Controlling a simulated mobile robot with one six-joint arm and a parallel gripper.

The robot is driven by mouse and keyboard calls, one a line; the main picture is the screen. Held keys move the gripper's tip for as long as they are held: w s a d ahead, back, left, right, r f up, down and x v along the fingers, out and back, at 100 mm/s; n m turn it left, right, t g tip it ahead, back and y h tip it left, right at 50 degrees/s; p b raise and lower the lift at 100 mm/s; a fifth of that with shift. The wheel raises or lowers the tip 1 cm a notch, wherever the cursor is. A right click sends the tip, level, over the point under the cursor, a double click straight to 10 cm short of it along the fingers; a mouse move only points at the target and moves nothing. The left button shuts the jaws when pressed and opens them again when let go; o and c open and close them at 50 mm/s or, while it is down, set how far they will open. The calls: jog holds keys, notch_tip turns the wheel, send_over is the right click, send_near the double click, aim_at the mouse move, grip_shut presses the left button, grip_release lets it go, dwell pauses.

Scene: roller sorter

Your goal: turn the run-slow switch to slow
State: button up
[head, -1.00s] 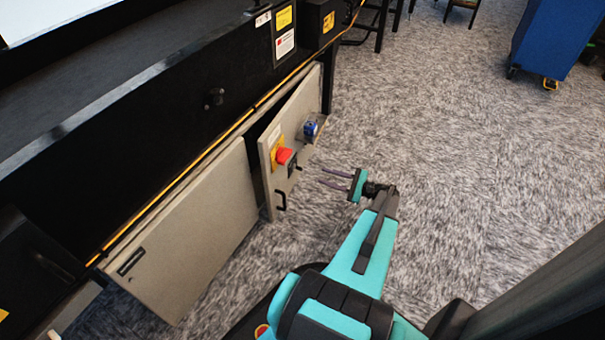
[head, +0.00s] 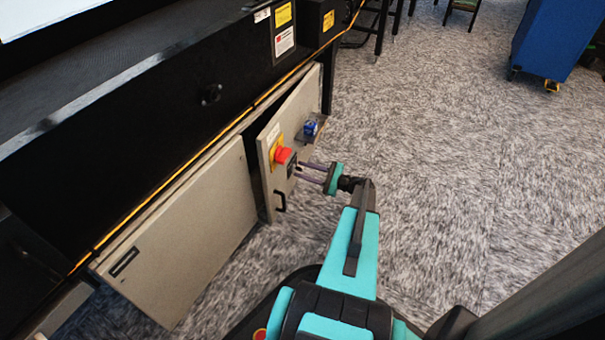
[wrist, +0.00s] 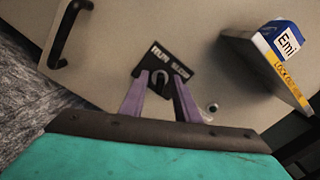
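The run-slow switch is a small dark plate (wrist: 150,58) lettered RUN and SLOW, with a knob below the lettering, on the beige cabinet door (head: 270,190). In the head view the switch (head: 292,165) is a dark patch just below and right of the red stop button (head: 283,155). My gripper (wrist: 159,84) is open. Its two purple fingers reach to the door and stand apart on either side of the knob in the wrist view. In the head view my gripper (head: 299,170) is at the switch. Whether the fingers touch the knob, and which way it points, I cannot tell.
A black door handle (wrist: 68,35) is at the upper left in the wrist view. A small round metal fitting (wrist: 211,107) is near the right finger. Open carpet (head: 430,200) lies right of the arm.

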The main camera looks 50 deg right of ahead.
grip_shut()
jog(key=shift+a, duration=0.5)
jog(key=shift+d, duration=0.3)
